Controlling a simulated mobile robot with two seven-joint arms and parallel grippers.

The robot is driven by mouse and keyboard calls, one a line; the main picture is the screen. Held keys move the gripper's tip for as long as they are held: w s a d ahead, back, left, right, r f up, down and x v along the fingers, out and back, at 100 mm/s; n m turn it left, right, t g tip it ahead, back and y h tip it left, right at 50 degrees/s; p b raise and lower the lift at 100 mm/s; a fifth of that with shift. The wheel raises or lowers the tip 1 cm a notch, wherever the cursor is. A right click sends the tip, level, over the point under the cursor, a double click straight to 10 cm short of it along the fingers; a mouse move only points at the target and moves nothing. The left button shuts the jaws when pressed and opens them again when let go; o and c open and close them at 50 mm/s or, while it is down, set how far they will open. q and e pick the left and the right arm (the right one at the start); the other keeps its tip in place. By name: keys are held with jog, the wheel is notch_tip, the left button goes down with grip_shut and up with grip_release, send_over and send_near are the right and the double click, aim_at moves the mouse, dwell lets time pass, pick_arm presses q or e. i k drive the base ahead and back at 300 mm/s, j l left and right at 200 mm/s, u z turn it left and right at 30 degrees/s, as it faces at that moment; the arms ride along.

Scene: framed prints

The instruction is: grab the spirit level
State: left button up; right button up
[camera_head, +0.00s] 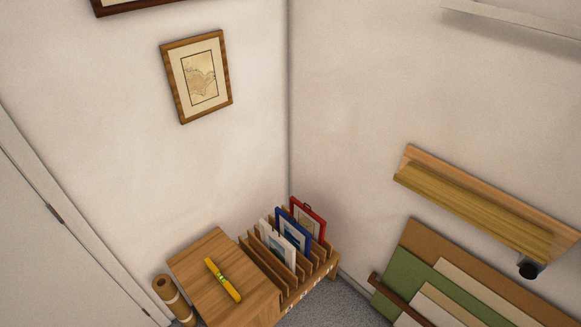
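The spirit level (223,280) is a yellow bar with a small pale greenish vial near its middle. It lies flat and slantwise on the bare wooden top of a low cabinet (200,256) near the room's corner. Nothing covers it, and the space around it on the top is clear. Neither my left nor my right gripper shows in the head view.
A slotted wooden rack holding white, blue (292,232) and red frames (308,220) stands right of the spirit level. A brown roll (172,297) stands left of the cabinet. Boards (450,290) lean at right below a wooden wall shelf (480,205).

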aim_at(227, 285)
jog(key=u, duration=0.75)
jog(key=k+j+z, duration=0.1)
jog(key=j+z, duration=0.15)
jog(key=j, duration=0.3)
jog(key=l+u, duration=0.25)
jog(key=l, duration=0.3)
jog(key=l+u, duration=0.25)
jog(key=l, duration=0.25)
jog(key=k, duration=0.7)
